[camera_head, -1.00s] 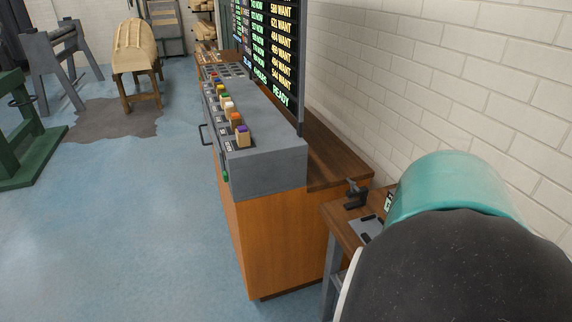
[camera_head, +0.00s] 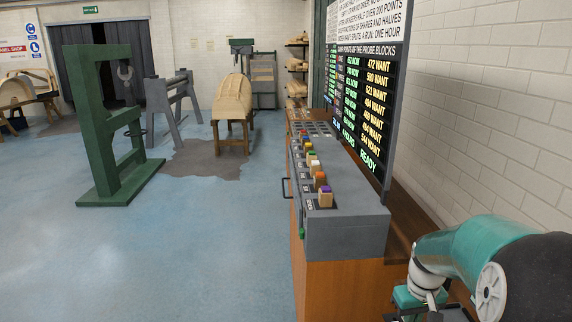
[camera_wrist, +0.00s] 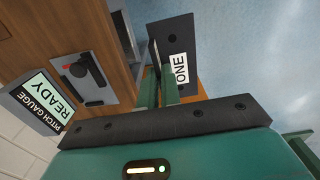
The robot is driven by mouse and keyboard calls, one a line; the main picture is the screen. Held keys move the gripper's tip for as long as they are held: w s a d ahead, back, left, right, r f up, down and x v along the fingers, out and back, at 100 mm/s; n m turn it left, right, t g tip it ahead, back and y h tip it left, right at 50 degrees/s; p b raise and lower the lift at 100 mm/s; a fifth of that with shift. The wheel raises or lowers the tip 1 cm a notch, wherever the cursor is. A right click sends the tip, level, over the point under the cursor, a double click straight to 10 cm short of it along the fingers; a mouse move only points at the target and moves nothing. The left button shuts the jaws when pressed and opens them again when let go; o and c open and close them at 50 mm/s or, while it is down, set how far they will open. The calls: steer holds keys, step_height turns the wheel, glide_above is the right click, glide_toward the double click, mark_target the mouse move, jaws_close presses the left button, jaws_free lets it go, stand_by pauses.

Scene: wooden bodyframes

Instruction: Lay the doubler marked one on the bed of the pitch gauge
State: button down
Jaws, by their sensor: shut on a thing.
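The doubler is a dark plate with holes and a white label reading ONE (camera_wrist: 178,60) in the wrist view. My gripper (camera_wrist: 160,82) is shut on it, its green fingers at the plate's lower left edge. The pitch gauge (camera_wrist: 88,78) lies to the left, a grey plate with a dark fitting and red knob on a wooden top. The doubler is apart from it in the picture; the height between them is unclear. In the head view my gripper (camera_head: 408,304) is at the lower right, its fingertips not clear, and the gauge is not discernible.
A sign reading PITCH GAUGE READY (camera_wrist: 45,102) stands beside the gauge. In the head view a grey console (camera_head: 340,222) with coloured blocks runs along the wall below a scoreboard (camera_head: 362,95). A green frame (camera_head: 95,125) stands left; the blue floor between is clear.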

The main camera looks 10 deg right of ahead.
steer(key=w+a+f, duration=0.8)
steer(key=a+f, duration=0.1)
steer(key=a, duration=0.3)
steer(key=w+a+f+n, duration=0.1)
steer(key=w+a+f, duration=0.7)
steer(key=a, duration=0.4)
steer(key=shift+w+f, duration=0.3)
steer(key=shift+f, duration=0.05)
